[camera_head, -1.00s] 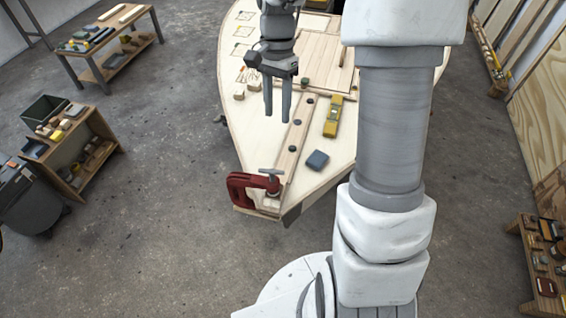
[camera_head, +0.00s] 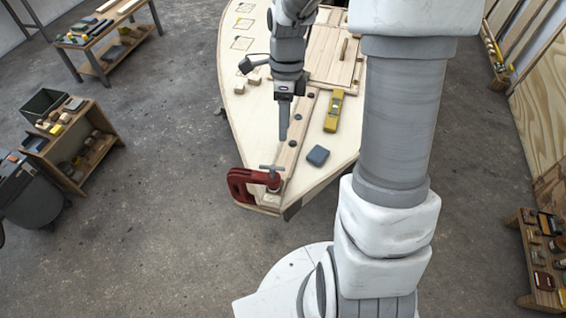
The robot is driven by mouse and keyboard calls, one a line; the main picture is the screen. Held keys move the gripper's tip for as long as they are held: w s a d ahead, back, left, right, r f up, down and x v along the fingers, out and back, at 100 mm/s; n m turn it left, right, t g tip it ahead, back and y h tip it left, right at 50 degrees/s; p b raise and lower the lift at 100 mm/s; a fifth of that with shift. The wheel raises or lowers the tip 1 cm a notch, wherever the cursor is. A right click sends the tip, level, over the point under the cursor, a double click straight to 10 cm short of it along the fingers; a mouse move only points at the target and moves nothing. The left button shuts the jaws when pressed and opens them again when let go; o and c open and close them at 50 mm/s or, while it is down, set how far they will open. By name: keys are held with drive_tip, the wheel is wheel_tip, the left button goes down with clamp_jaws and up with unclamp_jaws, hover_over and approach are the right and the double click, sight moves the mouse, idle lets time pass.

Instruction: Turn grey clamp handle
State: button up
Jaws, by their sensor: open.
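A red clamp (camera_head: 241,184) grips the near tip of the plywood hull (camera_head: 318,178). Its grey T-shaped handle (camera_head: 271,168) stands on top of the clamp, with the crossbar lying roughly left to right. My gripper (camera_head: 283,138) points down above the hull, a little beyond the handle and apart from it. It is open and holds nothing that I can see. Its fingers show nearly edge-on, one in front of the other, so the gap between them is hidden.
A yellow level (camera_head: 333,112) and a blue-grey block (camera_head: 317,156) lie on the hull to the right of my gripper. Small wooden blocks (camera_head: 247,83) lie to its left. Shelves and benches stand on both sides, with bare floor between.

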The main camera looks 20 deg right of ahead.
sight(272, 169)
drive_tip(key=f, duration=0.4)
drive_tip(key=s+f, duration=0.1)
drive_tip(key=f, duration=0.3)
drive_tip(key=s+a+f, duration=0.1)
drive_tip(key=f, duration=0.3)
drive_tip(key=shift+a+f, duration=0.1)
drive_tip(key=shift+f, duration=0.1)
clamp_jaws()
